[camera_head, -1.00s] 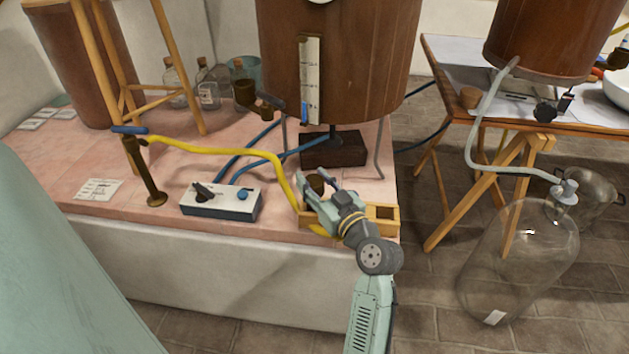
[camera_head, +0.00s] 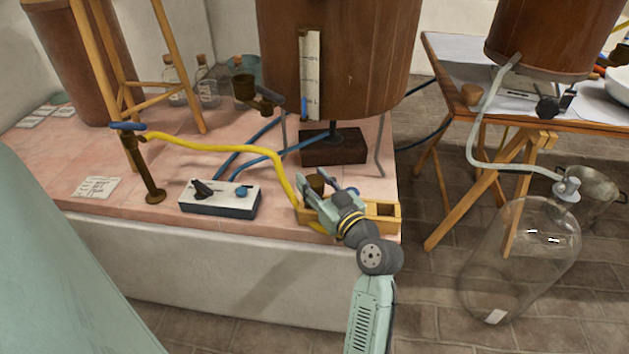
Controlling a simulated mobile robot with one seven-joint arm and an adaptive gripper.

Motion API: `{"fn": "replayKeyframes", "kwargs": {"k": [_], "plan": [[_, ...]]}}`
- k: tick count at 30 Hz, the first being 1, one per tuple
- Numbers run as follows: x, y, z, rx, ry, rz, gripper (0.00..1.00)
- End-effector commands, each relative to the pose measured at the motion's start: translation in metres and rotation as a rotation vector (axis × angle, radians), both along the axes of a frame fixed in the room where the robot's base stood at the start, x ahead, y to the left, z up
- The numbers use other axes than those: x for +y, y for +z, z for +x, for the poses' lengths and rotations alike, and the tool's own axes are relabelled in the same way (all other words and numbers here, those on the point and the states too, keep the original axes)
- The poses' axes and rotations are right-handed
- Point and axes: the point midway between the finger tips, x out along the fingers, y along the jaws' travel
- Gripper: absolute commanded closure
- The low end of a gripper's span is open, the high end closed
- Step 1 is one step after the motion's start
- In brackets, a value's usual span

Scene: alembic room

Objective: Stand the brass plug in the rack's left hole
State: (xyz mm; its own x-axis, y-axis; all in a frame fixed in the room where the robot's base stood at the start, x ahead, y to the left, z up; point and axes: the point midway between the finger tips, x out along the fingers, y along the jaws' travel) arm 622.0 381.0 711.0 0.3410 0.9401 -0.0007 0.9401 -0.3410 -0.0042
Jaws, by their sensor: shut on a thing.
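The rack (camera_head: 391,222) is a low wooden block near the front right edge of the pink tiled bench. A square dark opening shows at its right end; my gripper and wrist cover much of its middle and left. My gripper (camera_head: 319,186) is over the left part of the rack. It is shut on the brass plug (camera_head: 317,183), a small dark brown cylinder whose top shows between the fingers. The plug's lower end is hidden, so I cannot tell whether it is in the left hole or above it.
A yellow hose (camera_head: 220,151) runs from a brass stand (camera_head: 148,176) to behind my gripper. A white control box (camera_head: 220,198) sits left of the rack. A glass carboy (camera_head: 515,260) stands on the floor at right.

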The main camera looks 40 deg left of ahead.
Motion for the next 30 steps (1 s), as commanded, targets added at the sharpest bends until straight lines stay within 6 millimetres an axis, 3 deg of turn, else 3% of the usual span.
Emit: {"fn": "replayKeyframes", "kwargs": {"k": [30], "plan": [[0.0,-0.0078,-0.0001,-0.001,0.0,0.001,0.94]]}}
